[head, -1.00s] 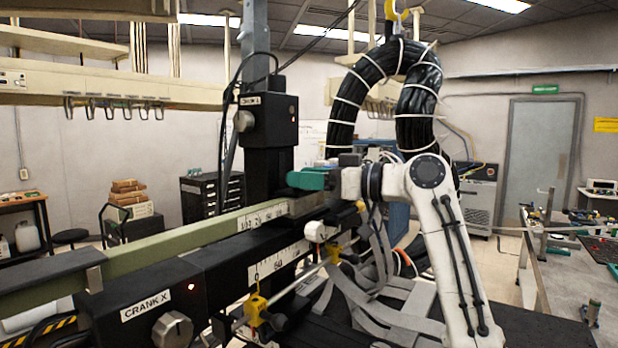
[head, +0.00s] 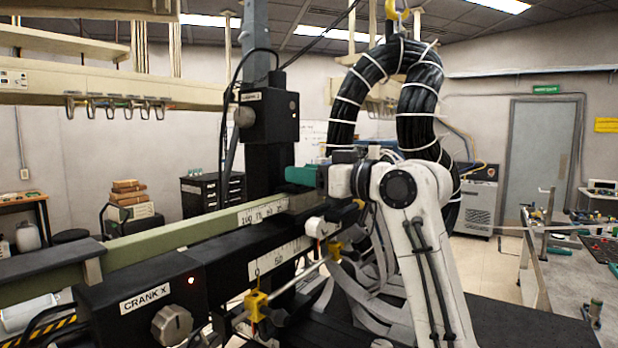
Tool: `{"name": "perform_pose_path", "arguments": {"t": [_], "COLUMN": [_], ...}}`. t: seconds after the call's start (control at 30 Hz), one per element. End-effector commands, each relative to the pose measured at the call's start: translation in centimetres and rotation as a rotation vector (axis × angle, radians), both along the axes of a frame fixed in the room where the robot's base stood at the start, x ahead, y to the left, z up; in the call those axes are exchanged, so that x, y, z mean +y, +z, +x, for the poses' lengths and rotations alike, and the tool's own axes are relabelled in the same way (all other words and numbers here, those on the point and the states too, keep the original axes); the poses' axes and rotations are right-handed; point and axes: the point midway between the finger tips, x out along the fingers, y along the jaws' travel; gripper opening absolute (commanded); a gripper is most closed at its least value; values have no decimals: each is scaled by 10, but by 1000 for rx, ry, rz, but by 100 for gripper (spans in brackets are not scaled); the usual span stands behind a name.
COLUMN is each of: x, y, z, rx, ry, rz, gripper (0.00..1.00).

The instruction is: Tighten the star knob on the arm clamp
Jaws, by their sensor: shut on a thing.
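My gripper (head: 302,175), with a teal-green body, is at the end of my white arm, in the middle of the head view. It sits just above the clamp block (head: 305,203), where the long olive-green arm (head: 175,232) meets the black column (head: 268,165). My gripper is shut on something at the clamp. The fingertips and the star knob are hidden behind the gripper body and wrist, so the knob's turn and tightness do not show.
The black rail with the CRANK X box (head: 135,315) and its grey knob (head: 172,325) fills the lower left. A yellow fitting (head: 256,304) hangs on a thin rod below the rail. Grey ribbon cables lie behind my arm. A thick black cable bundle (head: 418,100) arches close above it.

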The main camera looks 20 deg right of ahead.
Motion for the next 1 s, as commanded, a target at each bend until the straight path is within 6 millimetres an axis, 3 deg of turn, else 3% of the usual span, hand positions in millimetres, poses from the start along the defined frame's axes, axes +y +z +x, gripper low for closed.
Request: {"name": "perform_pose_path", "arguments": {"t": [0.7, 1.0], "x": [20, 22], "y": [-1, -1], "z": [-3, -2], "rx": [3, 3], "ry": [-663, -871], "rz": [1, -1], "gripper": [14, 14]}}
